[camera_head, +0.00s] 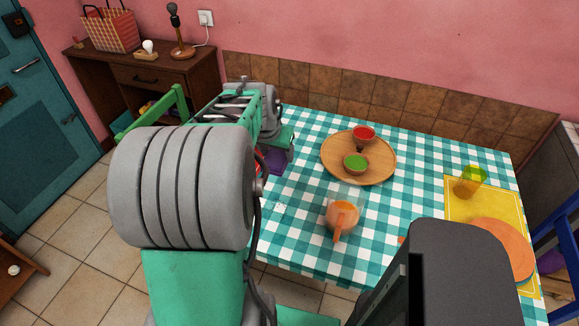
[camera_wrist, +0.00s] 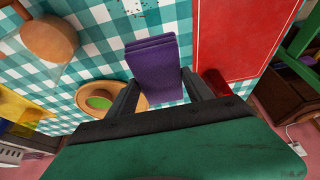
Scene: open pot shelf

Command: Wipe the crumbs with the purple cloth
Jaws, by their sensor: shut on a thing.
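The purple cloth (camera_wrist: 154,66) is a folded stack between the two fingers of my gripper (camera_wrist: 160,92) in the wrist view, over the checked tablecloth. A bit of the cloth (camera_head: 273,160) also shows beside my arm in the head view, at the left part of the table. My gripper is shut on the cloth. Whether the cloth touches the table is unclear. Small dark crumbs (camera_wrist: 136,8) lie on the tablecloth at the top edge of the wrist view, beyond the cloth's far end. My arm hides much of the table's left side in the head view.
A yellow placemat (camera_head: 457,203) with a glass (camera_head: 468,184) is at right. A red mat (camera_wrist: 232,38) lies beside the cloth.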

